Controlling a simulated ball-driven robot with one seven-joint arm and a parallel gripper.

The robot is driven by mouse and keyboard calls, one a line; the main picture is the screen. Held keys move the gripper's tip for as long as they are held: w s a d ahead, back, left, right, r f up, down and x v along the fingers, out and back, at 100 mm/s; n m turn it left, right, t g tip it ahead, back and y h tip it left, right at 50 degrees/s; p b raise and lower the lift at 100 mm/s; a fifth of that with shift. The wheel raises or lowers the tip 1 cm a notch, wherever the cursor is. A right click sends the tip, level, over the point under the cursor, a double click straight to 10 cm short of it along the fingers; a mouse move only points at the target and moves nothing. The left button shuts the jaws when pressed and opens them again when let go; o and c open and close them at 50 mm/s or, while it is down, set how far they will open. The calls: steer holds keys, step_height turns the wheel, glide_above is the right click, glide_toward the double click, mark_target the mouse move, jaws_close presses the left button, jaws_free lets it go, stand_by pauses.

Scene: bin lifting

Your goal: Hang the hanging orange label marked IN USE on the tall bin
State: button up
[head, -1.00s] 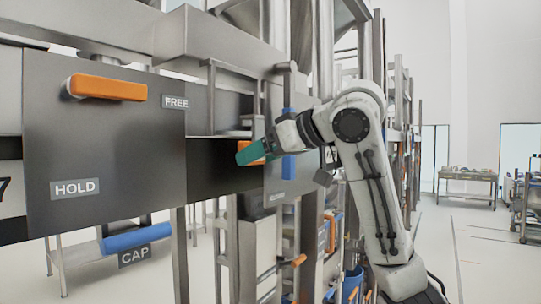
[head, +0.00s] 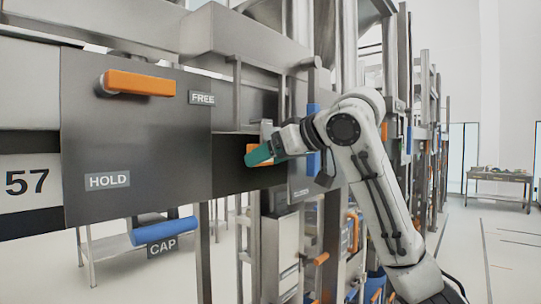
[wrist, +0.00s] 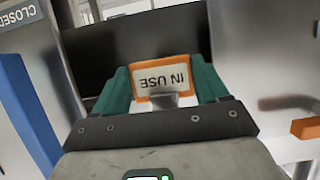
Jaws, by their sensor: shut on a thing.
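The orange-framed label marked IN USE (wrist: 162,80) sits between the teal fingers of my gripper (wrist: 165,85) in the wrist view, its lettering upside down there. My gripper (head: 260,154) is shut on it in the head view, where only a bit of the label's orange (head: 250,150) shows past the fingers. The label is in front of a dark panel (head: 232,146); I cannot tell whether it touches anything there. I cannot clearly make out which metal body is the tall bin.
A steel panel with an orange handle (head: 140,84), FREE and HOLD signs and a blue CAP handle (head: 165,230) stands at left. A blue bar (wrist: 25,115) flanks my gripper at left in the wrist view, an orange handle (wrist: 305,128) at right. Open floor lies at right.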

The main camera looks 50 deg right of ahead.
steer(key=o, duration=1)
steer(key=shift+c, duration=0.2)
steer(key=b+v, duration=0.3)
steer(key=v, duration=0.7)
steer(key=shift+s, duration=0.4)
